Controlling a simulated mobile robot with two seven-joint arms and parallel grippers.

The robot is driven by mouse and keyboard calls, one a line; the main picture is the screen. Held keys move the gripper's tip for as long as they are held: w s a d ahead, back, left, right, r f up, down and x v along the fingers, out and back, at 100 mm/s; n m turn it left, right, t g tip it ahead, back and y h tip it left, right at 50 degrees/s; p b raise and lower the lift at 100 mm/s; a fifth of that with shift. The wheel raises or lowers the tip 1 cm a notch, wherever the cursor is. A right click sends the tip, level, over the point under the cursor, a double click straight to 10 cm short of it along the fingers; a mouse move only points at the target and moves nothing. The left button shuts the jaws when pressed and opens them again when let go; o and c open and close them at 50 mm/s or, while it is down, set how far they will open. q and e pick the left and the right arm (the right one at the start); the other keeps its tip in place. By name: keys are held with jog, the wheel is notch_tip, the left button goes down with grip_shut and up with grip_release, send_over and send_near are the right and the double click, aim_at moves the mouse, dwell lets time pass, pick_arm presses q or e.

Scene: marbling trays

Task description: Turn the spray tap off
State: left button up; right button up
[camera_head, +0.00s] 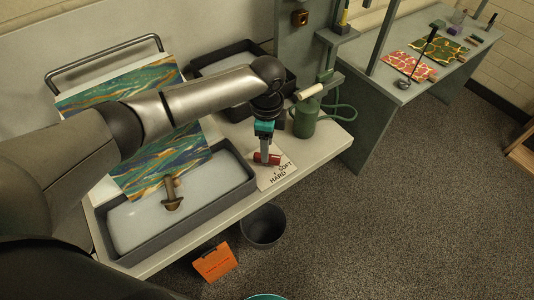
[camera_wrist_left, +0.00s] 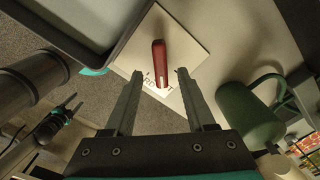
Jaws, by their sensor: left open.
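A red bar-shaped handle (camera_head: 268,158) sits on a white plate (camera_head: 277,178) lettered SOFT and HARD at the bench's front edge. In the left wrist view the red handle (camera_wrist_left: 160,62) stands upright in the picture on the pale plate (camera_wrist_left: 188,38). My left gripper (camera_head: 264,158) points down at the handle. In the left wrist view its fingers (camera_wrist_left: 159,74) are apart, one on each side of the handle's near end, with gaps visible. Whether they are level with it I cannot tell. A dark, gripper-like part with teal, seemingly my right gripper (camera_wrist_left: 72,103), is small at the left.
A grey tray (camera_head: 235,188) with pale liquid, a marbled sheet and a brass T-shaped piece lies left of the plate. A green can (camera_head: 306,118) stands close on the right. A dark bucket (camera_head: 263,226) and orange object (camera_head: 215,262) are on the floor.

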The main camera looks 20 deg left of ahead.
pick_arm(q)
jog(key=shift+f, duration=1.9)
grip_shut()
